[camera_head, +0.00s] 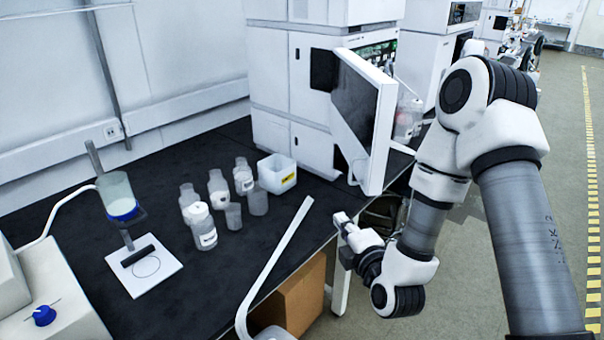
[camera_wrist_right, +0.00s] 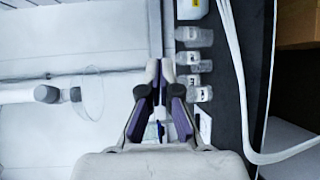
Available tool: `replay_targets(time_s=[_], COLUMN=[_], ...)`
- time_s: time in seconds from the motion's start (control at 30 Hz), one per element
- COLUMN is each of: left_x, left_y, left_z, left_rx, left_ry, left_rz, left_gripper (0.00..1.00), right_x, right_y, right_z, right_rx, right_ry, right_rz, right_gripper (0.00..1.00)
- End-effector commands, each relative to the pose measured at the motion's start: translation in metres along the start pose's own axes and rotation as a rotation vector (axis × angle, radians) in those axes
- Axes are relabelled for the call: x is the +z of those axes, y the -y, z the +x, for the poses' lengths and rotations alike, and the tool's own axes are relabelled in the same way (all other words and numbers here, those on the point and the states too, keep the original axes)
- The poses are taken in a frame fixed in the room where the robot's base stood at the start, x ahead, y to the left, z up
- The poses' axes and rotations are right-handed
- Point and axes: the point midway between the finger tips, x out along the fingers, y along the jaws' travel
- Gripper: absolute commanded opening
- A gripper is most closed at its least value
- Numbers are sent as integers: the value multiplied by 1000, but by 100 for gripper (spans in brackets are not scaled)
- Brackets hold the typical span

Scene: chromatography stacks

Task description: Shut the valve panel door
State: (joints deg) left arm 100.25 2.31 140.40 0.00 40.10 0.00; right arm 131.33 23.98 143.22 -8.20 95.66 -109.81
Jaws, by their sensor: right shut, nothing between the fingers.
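The valve panel door (camera_head: 378,135) stands open on the white chromatography stack (camera_head: 275,75). It juts out toward me, with its white edge facing me and a dark face on its left. A narrow part of the opening with green details shows behind its top. My right gripper (camera_head: 341,219) is below and left of the door's lower end, apart from it, near the bench's front edge. Its fingers (camera_wrist_right: 166,72) are shut and empty in the wrist view, where the door does not show. My left gripper is not in view.
Several bottles (camera_head: 204,230) and a white tub (camera_head: 277,173) stand on the black bench (camera_head: 190,300). A white curved strip (camera_head: 272,262) runs by the bench's front edge. A cardboard box (camera_head: 303,295) sits under the bench.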

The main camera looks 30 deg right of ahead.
Motion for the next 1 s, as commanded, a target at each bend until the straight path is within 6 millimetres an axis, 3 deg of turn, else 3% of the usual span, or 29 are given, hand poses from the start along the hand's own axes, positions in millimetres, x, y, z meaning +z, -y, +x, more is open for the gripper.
replay_targets(time_s=[0.1, 0.23, 0.47, 0.83, 1.0], left_x=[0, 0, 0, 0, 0], left_y=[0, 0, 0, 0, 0], left_z=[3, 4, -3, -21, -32], left_rx=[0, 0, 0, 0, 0], left_ry=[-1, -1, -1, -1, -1], left_rz=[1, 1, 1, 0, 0], left_gripper=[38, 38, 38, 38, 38], right_x=[10, 14, 14, 17, 45], right_y=[-30, -48, -56, -64, -61], right_z=[3, 4, 26, 105, 93], right_rx=[70, 110, 116, 114, 111], right_ry=[25, 33, 32, 31, 35], right_rz=[41, 57, 55, 55, 62], right_gripper=[0, 0, 0, 0, 0])
